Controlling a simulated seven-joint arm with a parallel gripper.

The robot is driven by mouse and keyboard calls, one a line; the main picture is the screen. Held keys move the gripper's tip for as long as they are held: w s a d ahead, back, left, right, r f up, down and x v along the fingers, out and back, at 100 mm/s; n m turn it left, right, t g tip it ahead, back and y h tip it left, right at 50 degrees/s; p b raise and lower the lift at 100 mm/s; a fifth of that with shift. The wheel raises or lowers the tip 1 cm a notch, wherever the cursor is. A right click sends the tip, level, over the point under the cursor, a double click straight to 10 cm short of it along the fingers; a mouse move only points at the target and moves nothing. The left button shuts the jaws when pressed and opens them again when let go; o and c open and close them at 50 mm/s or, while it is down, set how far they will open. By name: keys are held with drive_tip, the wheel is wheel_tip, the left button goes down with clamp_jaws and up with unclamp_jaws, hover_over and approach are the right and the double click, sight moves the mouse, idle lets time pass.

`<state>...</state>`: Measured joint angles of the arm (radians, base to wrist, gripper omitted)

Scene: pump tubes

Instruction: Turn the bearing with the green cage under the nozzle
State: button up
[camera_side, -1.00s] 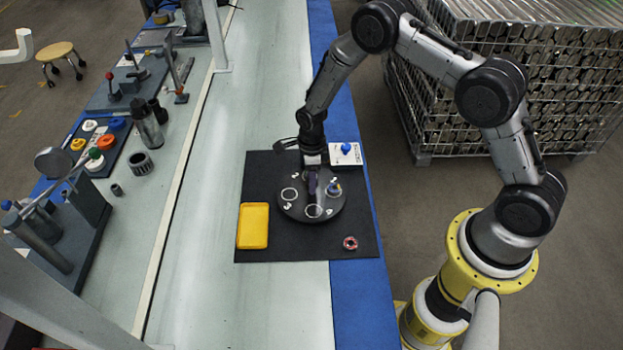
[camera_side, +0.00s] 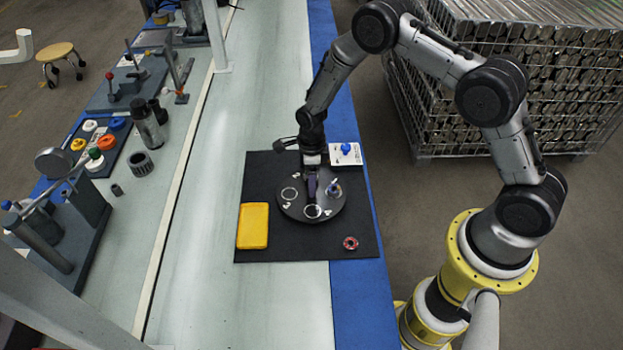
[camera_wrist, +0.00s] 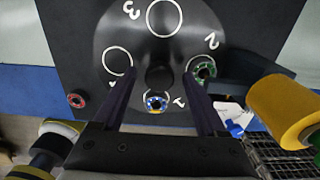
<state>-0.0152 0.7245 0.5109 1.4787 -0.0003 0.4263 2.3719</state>
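The dark round turntable (camera_wrist: 128,48) has numbered white circles and a central knob (camera_wrist: 160,77). The bearing with the green cage (camera_wrist: 205,70) sits at the circle marked 2, on the right in the wrist view. A blue-caged bearing (camera_wrist: 156,102) sits at the circle marked 1. My gripper (camera_wrist: 160,78) is open, with one finger on each side of the knob; contact cannot be told. In the side view my gripper (camera_side: 312,195) is over the turntable (camera_side: 335,207) and hides the green bearing. A dark block (camera_wrist: 243,68) beside the green bearing may carry the nozzle, whose tip is unclear.
A red-caged bearing (camera_side: 350,243) lies on the black mat (camera_side: 300,253), off the turntable. A yellow tray (camera_side: 253,226) is left of the turntable. A white box with a blue part (camera_side: 346,153) is behind it. An orange cylinder (camera_wrist: 280,108) stands close on the right in the wrist view.

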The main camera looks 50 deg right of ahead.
drive_tip(key=shift+r, duration=0.1)
wheel_tip(320, 180, up, 14)
drive_tip(key=shift+f, duration=0.2)
idle(0.4)
